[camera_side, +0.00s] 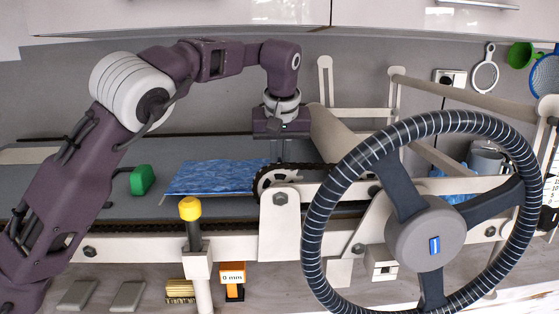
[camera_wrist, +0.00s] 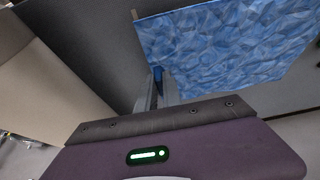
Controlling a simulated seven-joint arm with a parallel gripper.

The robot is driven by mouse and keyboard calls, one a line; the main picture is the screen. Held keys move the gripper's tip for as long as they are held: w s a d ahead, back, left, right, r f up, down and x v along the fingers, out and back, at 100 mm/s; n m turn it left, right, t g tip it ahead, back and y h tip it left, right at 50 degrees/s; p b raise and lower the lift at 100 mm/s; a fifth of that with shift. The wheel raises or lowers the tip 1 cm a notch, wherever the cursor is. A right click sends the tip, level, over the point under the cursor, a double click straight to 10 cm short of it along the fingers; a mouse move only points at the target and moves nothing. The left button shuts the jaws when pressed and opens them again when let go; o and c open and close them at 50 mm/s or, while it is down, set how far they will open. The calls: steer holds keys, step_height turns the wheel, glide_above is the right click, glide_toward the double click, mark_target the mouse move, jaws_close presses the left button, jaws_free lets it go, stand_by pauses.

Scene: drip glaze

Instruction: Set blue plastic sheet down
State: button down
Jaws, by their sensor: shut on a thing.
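The blue plastic sheet (camera_side: 217,177) is a flat, crinkled, roughly rectangular piece over the grey bed in the side view. It also fills the upper right of the wrist view (camera_wrist: 230,45). My gripper (camera_side: 278,150) points down at the sheet's right end, beside the roller. In the wrist view my gripper (camera_wrist: 157,90) is shut on the sheet's near edge, with a bit of blue between the fingers. Whether the sheet's far end touches the bed I cannot tell.
A large striped handwheel (camera_side: 430,240) stands at the right front. A beige roller (camera_side: 335,135) lies right of my gripper. A yellow-knobbed lever (camera_side: 190,209) rises at the front.

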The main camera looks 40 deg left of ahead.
steer(key=c, duration=1.9)
jaws_free()
steer(key=shift+f, duration=0.15)
steer(key=shift+c, duration=0.2)
steer(key=o, duration=0.4)
steer(key=shift+o, duration=0.2)
steer(key=v, duration=1.2)
steer(key=shift+a+r, duration=0.1)
steer(key=shift+r, duration=0.15)
